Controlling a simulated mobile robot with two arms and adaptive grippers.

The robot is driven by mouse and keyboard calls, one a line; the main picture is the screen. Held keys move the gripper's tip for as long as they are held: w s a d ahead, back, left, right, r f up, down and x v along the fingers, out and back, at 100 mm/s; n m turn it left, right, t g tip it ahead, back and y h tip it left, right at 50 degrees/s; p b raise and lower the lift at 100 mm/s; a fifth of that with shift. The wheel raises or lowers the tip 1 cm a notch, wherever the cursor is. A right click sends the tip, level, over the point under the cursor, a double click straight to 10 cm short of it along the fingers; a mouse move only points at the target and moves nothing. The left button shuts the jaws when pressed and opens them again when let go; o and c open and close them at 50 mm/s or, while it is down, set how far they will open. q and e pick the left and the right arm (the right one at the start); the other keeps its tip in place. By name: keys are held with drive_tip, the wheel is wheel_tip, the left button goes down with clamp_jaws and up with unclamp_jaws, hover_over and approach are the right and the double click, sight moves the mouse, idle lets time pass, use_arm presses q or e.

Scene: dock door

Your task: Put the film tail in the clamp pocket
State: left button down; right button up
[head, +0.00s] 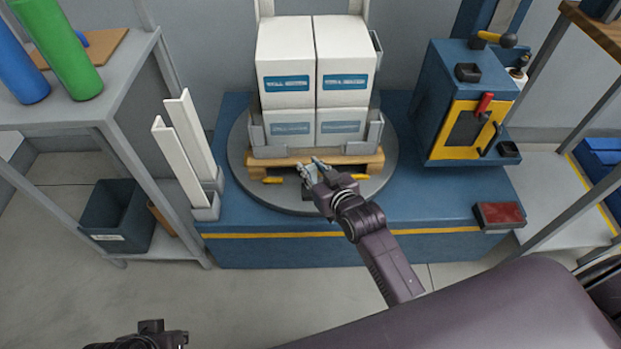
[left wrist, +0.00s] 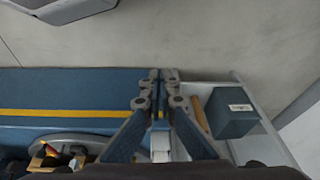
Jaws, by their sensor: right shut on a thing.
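My right gripper (head: 310,168) is at the front edge of the wooden pallet (head: 352,166), low in front of the stacked white boxes (head: 287,62). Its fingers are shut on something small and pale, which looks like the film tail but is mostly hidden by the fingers. Small yellow parts (head: 272,180) show on both sides of this gripper. I cannot make out the clamp pocket. My left gripper (head: 150,335) is at the bottom left, over the floor. In the left wrist view its fingertips (left wrist: 160,76) are together with nothing seen between them.
The pallet stands on a round grey turntable (head: 246,178) on a blue base (head: 340,248). White upright panels (head: 186,140) are left of it. A blue machine with a yellow frame (head: 465,105) and a red pad (head: 499,214) are right. Shelving with a bin (head: 118,215) stands left; front floor is clear.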

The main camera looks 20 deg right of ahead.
drive_tip(key=shift+f, duration=0.55)
use_arm(q)
drive_tip(key=shift+s+b, duration=0.15)
drive_tip(key=shift+b, duration=0.5)
use_arm(e)
drive_tip(key=shift+f, duration=1.35)
drive_tip(key=shift+f, duration=0.2)
drive_tip(key=o, duration=0.9)
use_arm(q)
drive_tip(key=shift+f, duration=0.1)
use_arm(e)
drive_tip(key=shift+o, duration=0.2)
